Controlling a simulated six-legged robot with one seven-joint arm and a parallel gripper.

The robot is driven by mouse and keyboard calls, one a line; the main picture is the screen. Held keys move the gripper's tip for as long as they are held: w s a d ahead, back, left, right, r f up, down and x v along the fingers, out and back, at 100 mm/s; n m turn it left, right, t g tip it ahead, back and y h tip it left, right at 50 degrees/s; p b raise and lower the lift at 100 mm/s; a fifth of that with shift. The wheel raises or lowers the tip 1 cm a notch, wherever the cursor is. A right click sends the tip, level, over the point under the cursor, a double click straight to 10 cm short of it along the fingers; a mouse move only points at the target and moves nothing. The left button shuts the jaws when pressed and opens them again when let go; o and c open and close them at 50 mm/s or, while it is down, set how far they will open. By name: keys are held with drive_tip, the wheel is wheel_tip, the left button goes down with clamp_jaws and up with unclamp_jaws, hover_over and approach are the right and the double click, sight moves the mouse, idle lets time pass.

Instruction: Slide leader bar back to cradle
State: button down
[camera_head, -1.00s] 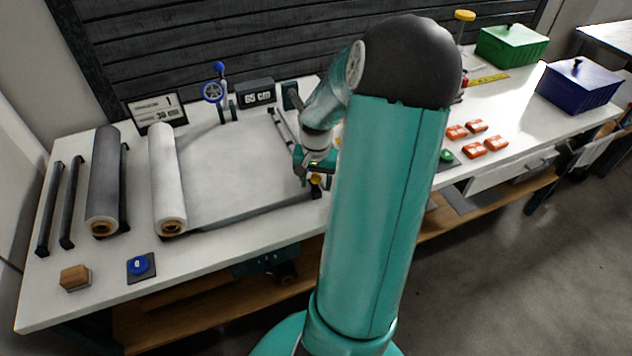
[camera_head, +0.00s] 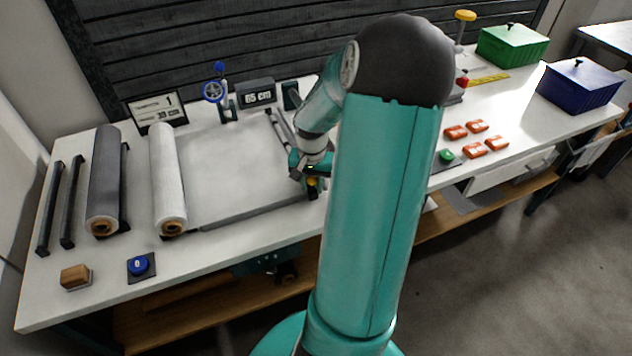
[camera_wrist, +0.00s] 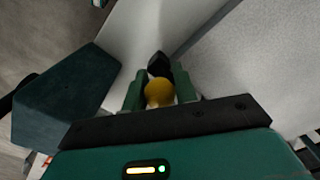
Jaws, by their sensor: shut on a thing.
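My gripper (camera_head: 312,181) is at the right end of the grey sheet. In the wrist view its green fingers (camera_wrist: 160,84) are shut on a round yellow knob (camera_wrist: 159,93), with a black piece just beyond it. The dark leader bar (camera_head: 280,130) shows at the sheet's right edge, partly hidden by my arm. The pale sheet (camera_head: 235,165) lies flat on the bench between the white-grey roll (camera_head: 168,180) and the bar. I cannot make out the cradle clearly.
A dark grey roll (camera_head: 104,180) and black rails (camera_head: 70,200) are at the left. A blue button (camera_head: 138,265) and wooden block (camera_head: 75,276) are in front. Orange pieces (camera_head: 474,150) and lidded boxes (camera_head: 512,45) are at the right.

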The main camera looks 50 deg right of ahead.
drive_tip(key=w+a, duration=0.4)
drive_tip(key=a, duration=0.3)
drive_tip(key=w+a, duration=0.4)
drive_tip(key=a, duration=0.3)
drive_tip(key=w+a, duration=0.5)
drive_tip(key=a, duration=0.3)
drive_tip(key=c, duration=1.1)
unclamp_jaws()
drive_tip(key=shift+r, duration=0.1)
wheel_tip(320, 180, up, 14)
